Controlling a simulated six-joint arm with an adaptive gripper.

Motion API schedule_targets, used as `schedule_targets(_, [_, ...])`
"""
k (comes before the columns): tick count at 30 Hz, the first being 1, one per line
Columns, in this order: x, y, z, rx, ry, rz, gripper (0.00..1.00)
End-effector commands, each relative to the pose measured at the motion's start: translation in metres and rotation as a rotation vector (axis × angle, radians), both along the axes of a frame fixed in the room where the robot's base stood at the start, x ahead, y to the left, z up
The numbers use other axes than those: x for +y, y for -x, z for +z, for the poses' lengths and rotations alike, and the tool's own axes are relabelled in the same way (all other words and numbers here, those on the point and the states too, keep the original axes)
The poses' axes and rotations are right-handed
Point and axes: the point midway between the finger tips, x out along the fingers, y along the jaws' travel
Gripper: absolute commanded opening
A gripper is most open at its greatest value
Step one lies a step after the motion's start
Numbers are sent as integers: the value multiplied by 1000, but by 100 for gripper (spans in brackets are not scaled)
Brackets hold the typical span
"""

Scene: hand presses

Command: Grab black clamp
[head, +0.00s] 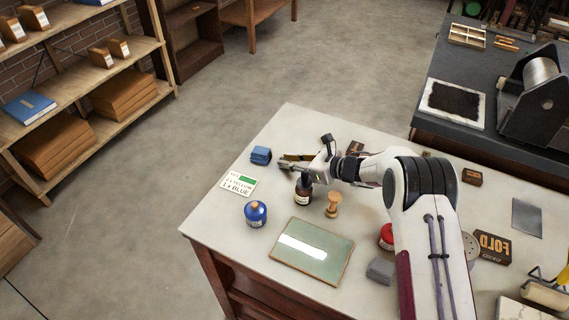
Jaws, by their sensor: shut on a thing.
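My gripper (287,163) is above the far left part of the pale tabletop (262,165), its fingers pointing left. It is shut on a small dark thing that looks like the black clamp (297,157). The fingers hide part of it, and a yellowish strip shows beside it. I cannot tell whether it touches the table.
A dark bottle (303,190) stands just below my gripper, with a wooden stamp handle (333,205) to its right. Blue blocks (261,156), a label card (238,183), a blue jar (256,213) and a green plate (312,252) lie nearby. The front left corner is clear.

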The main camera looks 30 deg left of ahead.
Motion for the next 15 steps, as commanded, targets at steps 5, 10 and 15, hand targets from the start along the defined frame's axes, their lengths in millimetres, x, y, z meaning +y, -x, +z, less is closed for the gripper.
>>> schedule_targets(5, [0,0,1,0,-1,0,0])
schedule_targets(10, [0,0,5,-1,-1,0,0])
schedule_targets(15, [0,-1,18,-2,-2,0,0])
